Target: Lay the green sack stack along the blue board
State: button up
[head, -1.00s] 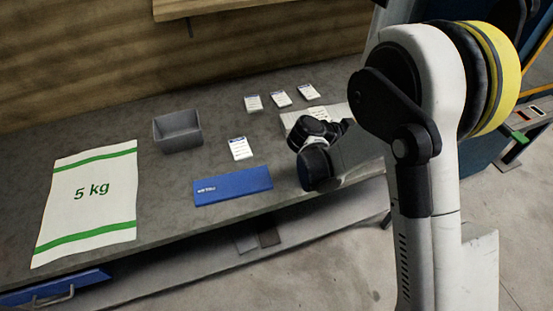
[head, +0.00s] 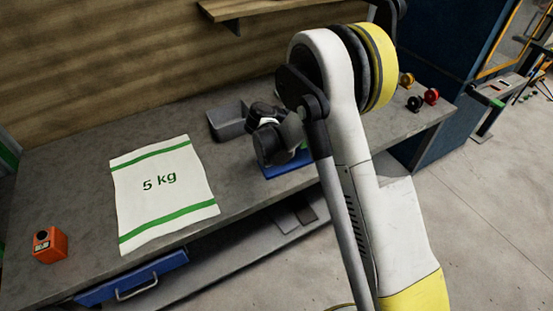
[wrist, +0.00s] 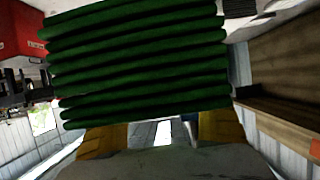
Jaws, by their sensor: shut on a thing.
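The green sack stack (wrist: 140,60), several dark green folded layers, fills the upper part of the wrist view. My gripper (wrist: 165,128) is shut on it, with a yellow finger showing at each side below the stack. In the head view the fingers and the stack are hidden behind my arm and wrist. The blue board (head: 287,165) lies flat on the grey bench near its front edge. My wrist is in front of the board and hides part of it. I cannot tell the height of the stack above the board.
A white 5 kg sack (head: 162,184) lies on the bench left of the board. A grey bin (head: 228,122) stands behind the board. An orange device (head: 50,245) sits at the far left. Small red and yellow items (head: 431,96) stand at the bench's right end.

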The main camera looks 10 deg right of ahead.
jog(key=a+f+b, duration=0.1)
jog(key=a+f, duration=0.1)
jog(key=a, duration=0.1)
jog(key=a+f+b, duration=0.1)
jog(key=a+f, duration=0.1)
jog(key=a, duration=0.2)
jog(key=a+f+b, duration=0.1)
jog(key=a+f, duration=0.1)
jog(key=a, duration=0.1)
jog(key=shift+a+f, duration=0.15)
jog(key=shift+f, duration=0.15)
jog(key=shift+f+b, duration=1.15)
jog(key=shift+f, duration=0.7)
jog(key=shift+f, duration=0.25)
jog(key=o, duration=1.4)
jog(key=shift+r, duration=0.1)
